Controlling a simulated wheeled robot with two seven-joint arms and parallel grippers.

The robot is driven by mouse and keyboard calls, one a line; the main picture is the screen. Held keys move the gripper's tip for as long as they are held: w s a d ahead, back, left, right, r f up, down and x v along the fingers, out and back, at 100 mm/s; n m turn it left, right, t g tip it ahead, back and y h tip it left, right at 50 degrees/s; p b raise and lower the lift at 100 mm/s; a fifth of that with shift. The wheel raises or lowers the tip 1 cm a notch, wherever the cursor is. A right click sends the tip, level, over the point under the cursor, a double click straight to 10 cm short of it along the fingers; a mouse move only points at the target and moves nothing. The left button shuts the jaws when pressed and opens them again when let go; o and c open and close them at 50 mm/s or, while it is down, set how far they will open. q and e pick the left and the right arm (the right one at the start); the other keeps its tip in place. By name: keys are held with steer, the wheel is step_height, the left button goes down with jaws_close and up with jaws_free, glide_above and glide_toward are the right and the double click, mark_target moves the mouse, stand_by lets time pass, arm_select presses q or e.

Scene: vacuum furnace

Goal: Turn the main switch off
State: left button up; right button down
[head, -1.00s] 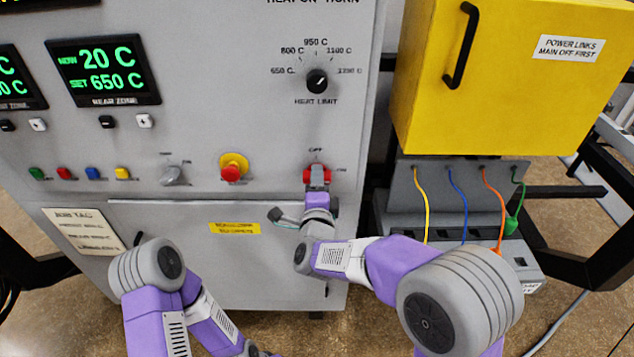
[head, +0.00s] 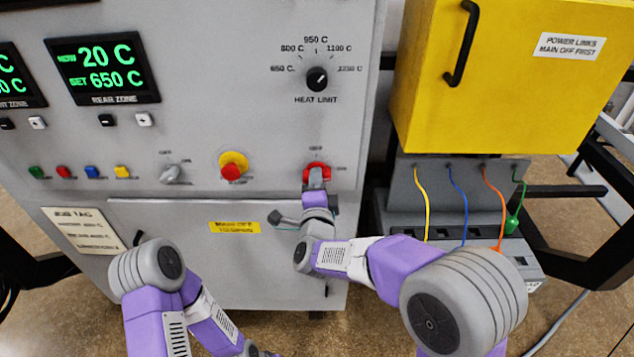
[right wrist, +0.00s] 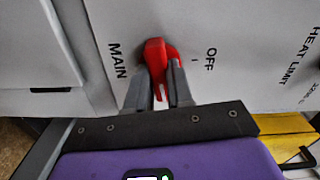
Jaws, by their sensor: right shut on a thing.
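The main switch (head: 316,168) is a red rotary handle on the grey furnace panel, with the label OFF above it and ON to its right. It also shows in the right wrist view (right wrist: 154,55), where MAIN is printed on the left and OFF on the right with a tick mark. My right gripper (right wrist: 160,92) has its two grey fingers on either side of the red handle, shut on it. In that turned view the handle runs up and down, its pointer tip between the fingers, not toward OFF. In the head view the gripper partly hides the handle.
A red and yellow emergency button (head: 232,166) and a grey knob (head: 172,174) sit left of the switch. The heat limit dial (head: 317,79) is above. A yellow box (head: 505,85) stands to the right, above coloured cables (head: 463,205).

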steer(key=n+p, duration=0.1)
steer(key=n, duration=0.7)
steer(key=n+p, duration=0.2)
steer(key=n, duration=0.5)
steer(key=shift+r+n, duration=0.2)
steer(key=shift+n, duration=0.5)
steer(key=c, duration=1)
jaws_free()
steer(key=shift+w+f, duration=0.1)
steer(key=shift+f, duration=0.05)
steer(key=s, duration=0.7)
steer(key=shift+s, duration=0.35)
